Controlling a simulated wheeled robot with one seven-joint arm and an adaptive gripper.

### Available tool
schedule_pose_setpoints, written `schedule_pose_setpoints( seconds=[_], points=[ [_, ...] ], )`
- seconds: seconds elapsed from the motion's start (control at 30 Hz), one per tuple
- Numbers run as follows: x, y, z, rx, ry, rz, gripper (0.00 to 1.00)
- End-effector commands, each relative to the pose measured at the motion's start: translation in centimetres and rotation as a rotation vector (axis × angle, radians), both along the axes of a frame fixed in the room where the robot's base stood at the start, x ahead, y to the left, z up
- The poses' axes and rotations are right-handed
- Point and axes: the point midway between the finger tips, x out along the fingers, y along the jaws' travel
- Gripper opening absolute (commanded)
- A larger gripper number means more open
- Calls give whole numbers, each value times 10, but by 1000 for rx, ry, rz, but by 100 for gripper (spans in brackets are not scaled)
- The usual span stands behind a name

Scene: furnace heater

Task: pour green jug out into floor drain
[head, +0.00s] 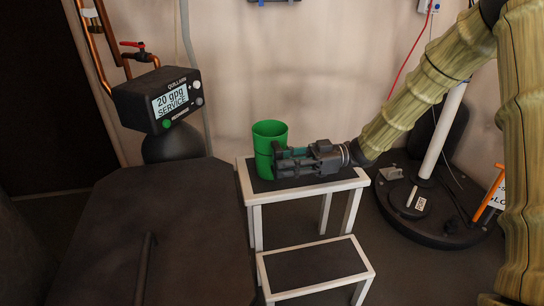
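The green jug (264,182) stands upright on the dark top of a white-framed step stool (338,179), near its left end. Its open mouth faces up, and its contents cannot be made out. My gripper (279,160) reaches in level from the right, its fingers at the jug's right side and overlapping it in the picture. A dark green part shows between the fingers, perhaps the handle. Whether the fingers are closed on it is not clear. I cannot make out a floor drain in this view.
A lower step (312,268) projects in front of the stool. A black softener control head (160,100) and copper pipes (97,45) stand at left, above a large dark box (175,235). A round black lid (440,232) with a white pipe (441,132) is at right.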

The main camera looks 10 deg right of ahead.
Motion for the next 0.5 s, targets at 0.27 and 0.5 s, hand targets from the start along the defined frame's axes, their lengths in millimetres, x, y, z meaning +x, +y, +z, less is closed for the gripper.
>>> schedule_pose_setpoints(
  seconds=[0.27,0.5],
  points=[
    [0,0,0,0,0,0,0],
    [0,0,1,1,-1,0,0]
  ],
)
